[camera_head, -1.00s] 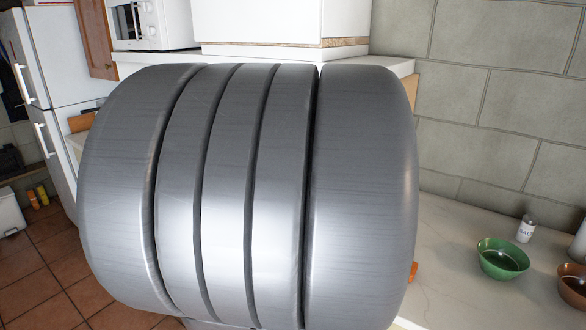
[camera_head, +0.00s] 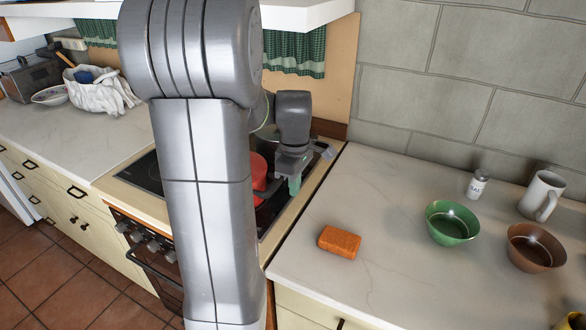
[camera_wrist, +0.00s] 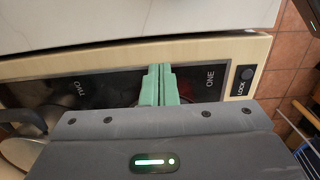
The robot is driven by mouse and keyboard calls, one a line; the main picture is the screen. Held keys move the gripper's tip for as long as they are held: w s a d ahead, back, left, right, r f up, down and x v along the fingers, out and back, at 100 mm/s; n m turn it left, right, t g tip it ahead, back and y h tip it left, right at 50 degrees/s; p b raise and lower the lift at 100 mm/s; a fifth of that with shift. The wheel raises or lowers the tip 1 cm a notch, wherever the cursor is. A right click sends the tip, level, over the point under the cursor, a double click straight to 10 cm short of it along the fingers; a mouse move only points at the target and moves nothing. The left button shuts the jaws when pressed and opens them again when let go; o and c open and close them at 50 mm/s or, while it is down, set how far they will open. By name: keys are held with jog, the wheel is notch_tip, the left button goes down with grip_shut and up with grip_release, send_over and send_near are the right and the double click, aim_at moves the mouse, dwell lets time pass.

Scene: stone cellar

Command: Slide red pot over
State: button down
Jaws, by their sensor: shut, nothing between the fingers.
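The red pot (camera_head: 259,172) stands on the dark stovetop (camera_head: 143,174) in the head view, mostly hidden behind my arm. Only a strip of its red side shows. My gripper (camera_head: 294,186) is just to the right of the pot, over the right part of the stove, with green fingertips pointing down. In the wrist view the gripper's green fingers (camera_wrist: 160,72) are pressed together and empty, above a dark stove panel lettered ONE and TWO. I cannot tell whether the gripper touches the pot.
Right of the stove, the counter (camera_head: 330,290) holds an orange sponge-like block (camera_head: 339,242), green bowl (camera_head: 452,223), brown bowl (camera_head: 535,248), shaker (camera_head: 477,184) and white mug (camera_head: 541,196). A white cloth bag (camera_head: 103,91) sits on the left counter.

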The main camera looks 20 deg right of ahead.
notch_tip(320, 180, down, 2)
jog(key=shift+f, duration=0.1)
jog(key=shift+w+a+p, duration=0.5)
jog(key=shift+w+a, duration=0.85)
jog(key=shift+w, duration=0.1)
jog(key=w+a+p, duration=0.1)
jog(key=w+a, duration=0.5)
jog(key=w, duration=0.1)
jog(key=w+a+p, duration=0.2)
jog(key=w+a, duration=0.4)
jog(key=w, duration=0.1)
jog(key=w+a+p, duration=0.1)
jog(key=w+a, duration=0.6)
jog(key=shift+w, duration=0.15)
jog(key=shift+d, duration=0.1)
